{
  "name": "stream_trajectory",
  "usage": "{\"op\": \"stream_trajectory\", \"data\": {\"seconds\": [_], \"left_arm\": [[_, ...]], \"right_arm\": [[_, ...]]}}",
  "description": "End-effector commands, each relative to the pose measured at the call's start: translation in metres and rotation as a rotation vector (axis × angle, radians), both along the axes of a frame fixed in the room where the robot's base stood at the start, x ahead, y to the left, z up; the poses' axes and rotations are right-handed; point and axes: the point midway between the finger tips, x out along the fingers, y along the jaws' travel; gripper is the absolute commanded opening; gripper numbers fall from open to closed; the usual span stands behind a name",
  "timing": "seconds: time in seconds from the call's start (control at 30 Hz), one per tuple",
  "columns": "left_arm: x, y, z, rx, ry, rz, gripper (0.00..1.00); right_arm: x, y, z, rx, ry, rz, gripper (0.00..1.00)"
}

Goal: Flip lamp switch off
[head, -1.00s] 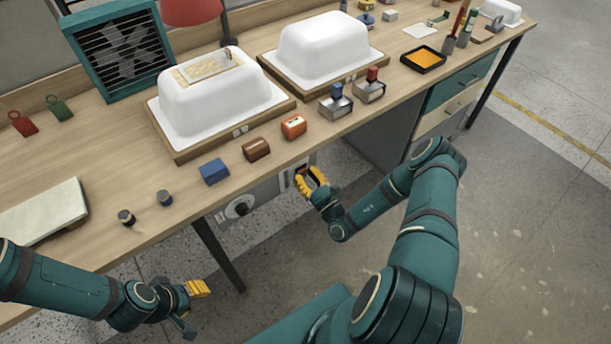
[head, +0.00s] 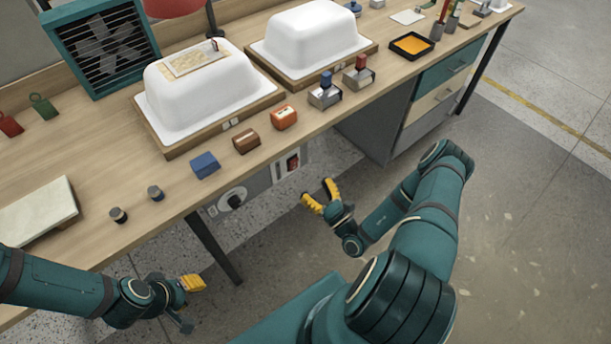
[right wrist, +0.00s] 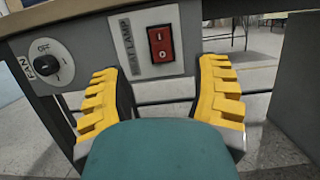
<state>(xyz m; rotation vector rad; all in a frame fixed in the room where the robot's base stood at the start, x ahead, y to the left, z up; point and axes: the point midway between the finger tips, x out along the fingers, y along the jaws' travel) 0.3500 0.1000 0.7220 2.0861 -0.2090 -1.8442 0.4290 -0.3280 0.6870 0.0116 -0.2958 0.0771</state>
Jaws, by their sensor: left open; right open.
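The lamp switch (head: 292,162) is a red rocker on a grey panel under the bench's front edge. In the right wrist view the red rocker (right wrist: 161,44) stands upright beside a label partly reading "AT LAMP", with a line mark at its top and a circle at its bottom. I cannot tell surely which half is pressed in. My right gripper (head: 318,194) is open and empty, below and apart from the switch; its yellow fingers (right wrist: 160,75) spread to either side below the rocker. My left gripper (head: 192,284) is open, low at the left, away from the panel.
A fan knob (head: 233,199) is left of the switch on the same panel. The red lamp shade (head: 175,7) is above the bench. White tub shells (head: 205,95), stamps and blocks fill the bench top. A drawer unit (head: 430,100) stands right of the panel.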

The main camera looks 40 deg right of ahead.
Motion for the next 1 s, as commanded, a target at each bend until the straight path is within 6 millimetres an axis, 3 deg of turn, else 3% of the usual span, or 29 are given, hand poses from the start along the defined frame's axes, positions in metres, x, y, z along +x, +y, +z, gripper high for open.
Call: {"op": "stream_trajectory", "data": {"seconds": [0.23,0.83,0.93,1.0], "left_arm": [[0.0,0.0,0.0,0.0,0.0,0.0,0.39],[0.0,0.0,0.0,0.0,0.0,0.0,0.39],[0.0,0.0,0.0,0.0,0.0,0.0,0.39],[0.0,0.0,0.0,0.0,0.0,0.0,0.39]], "right_arm": [[-0.023,-0.002,-0.007,0.0,0.0,0.0,0.62],[-0.024,-0.001,-0.007,-0.001,0.0,0.004,0.62],[-0.021,0.011,-0.004,-0.003,0.005,0.061,0.62],[-0.016,0.033,0.001,-0.011,0.016,0.165,0.62]]}}
